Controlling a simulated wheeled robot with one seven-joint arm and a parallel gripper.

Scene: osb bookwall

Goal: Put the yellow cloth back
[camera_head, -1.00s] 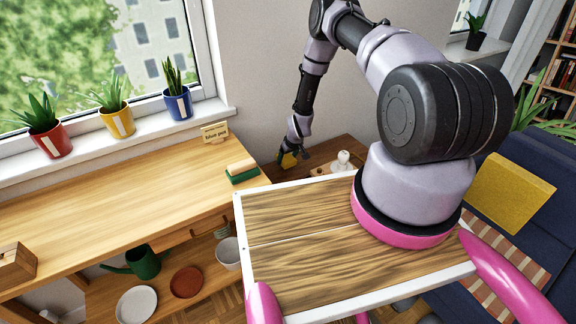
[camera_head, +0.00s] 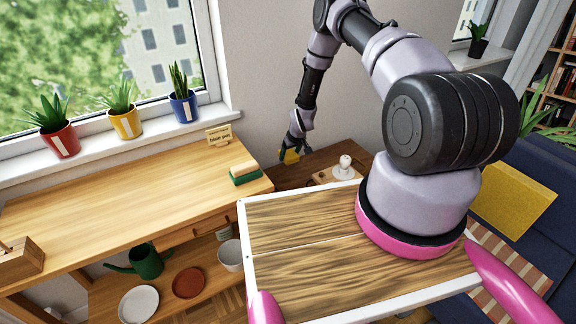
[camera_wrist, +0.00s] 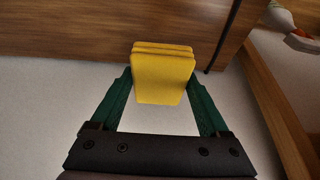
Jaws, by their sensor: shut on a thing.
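The yellow cloth (camera_wrist: 162,78) is a folded, flat pad between the green fingers of my gripper (camera_wrist: 160,88) in the wrist view. My gripper is shut on it. In the head view the cloth (camera_head: 290,156) is a small yellow patch at the end of my arm. My gripper (camera_head: 288,150) is at the right end of the wooden workbench (camera_head: 110,190), near the wall and by a lower brown table (camera_head: 318,160). The cloth looks held clear of surfaces in the wrist view, but its exact height is hard to tell.
A green-and-tan sponge (camera_head: 245,173) and a "blue pot" sign (camera_head: 219,136) stand at the bench's right end. A white knobbed object (camera_head: 344,168) is on the brown table. Red, yellow and blue pots (camera_head: 183,106) line the sill. Mid-bench is clear.

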